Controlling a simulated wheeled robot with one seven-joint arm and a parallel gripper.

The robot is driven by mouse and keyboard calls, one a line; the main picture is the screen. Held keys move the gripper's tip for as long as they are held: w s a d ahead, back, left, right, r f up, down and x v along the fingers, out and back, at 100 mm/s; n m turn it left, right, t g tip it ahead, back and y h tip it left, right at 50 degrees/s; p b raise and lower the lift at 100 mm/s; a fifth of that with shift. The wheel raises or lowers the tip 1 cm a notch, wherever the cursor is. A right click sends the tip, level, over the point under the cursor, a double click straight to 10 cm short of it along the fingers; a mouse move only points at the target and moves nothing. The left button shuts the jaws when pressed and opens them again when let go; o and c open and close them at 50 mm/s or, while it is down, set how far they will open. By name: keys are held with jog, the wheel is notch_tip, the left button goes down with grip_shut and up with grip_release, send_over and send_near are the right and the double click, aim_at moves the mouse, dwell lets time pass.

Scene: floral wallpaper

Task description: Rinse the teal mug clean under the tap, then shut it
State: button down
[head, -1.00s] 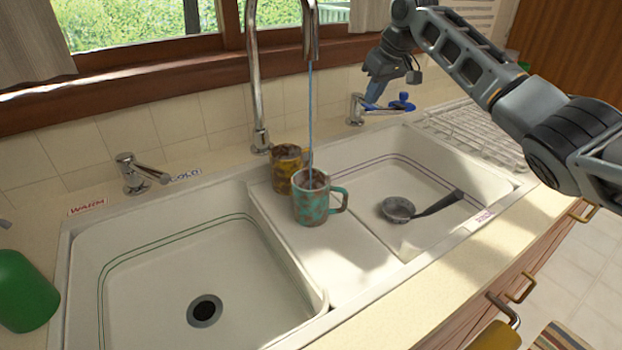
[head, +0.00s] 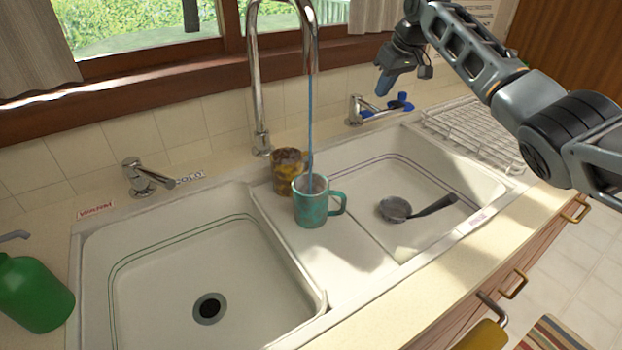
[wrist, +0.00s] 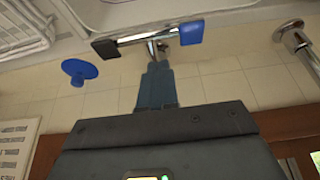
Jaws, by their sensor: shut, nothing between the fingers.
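The teal mug (head: 310,212) stands upright on the ledge between the two basins. A thin stream of water (head: 310,125) falls from the tall curved spout (head: 256,90) into it. Its outside looks mostly teal with faint darker patches; its inside bottom is hidden. The right tap valve (head: 355,108) has a lever with a blue end (wrist: 191,33) and a dark end in the wrist view. My gripper (head: 379,94) is shut and empty, just above this lever in the head view. Its closed fingertips (wrist: 157,68) show close to the valve; I cannot tell whether they touch.
A yellow-brown stained mug (head: 287,170) stands just behind the teal one. The left tap (head: 145,178) is behind the empty left basin (head: 170,275). A green bottle (head: 35,292) and a wire rack (head: 475,135) flank the sink.

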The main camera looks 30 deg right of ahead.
send_over(401, 103)
jog(key=shift+s+b, duration=0.15)
jog(key=shift+b, duration=0.25)
jog(key=shift+d+f, duration=0.1)
jog(key=shift+f+b, duration=0.7)
jog(key=shift+f, duration=1.95)
jog(key=shift+d+f+b, duration=0.1)
jog(key=shift+d+b, duration=0.2)
jog(key=shift+b, duration=0.1)
jog(key=d+b, duration=0.2)
jog(key=shift+d+r+b, duration=0.15)
jog(key=shift+r+b, duration=0.05)
jog(key=shift+b, duration=0.1)
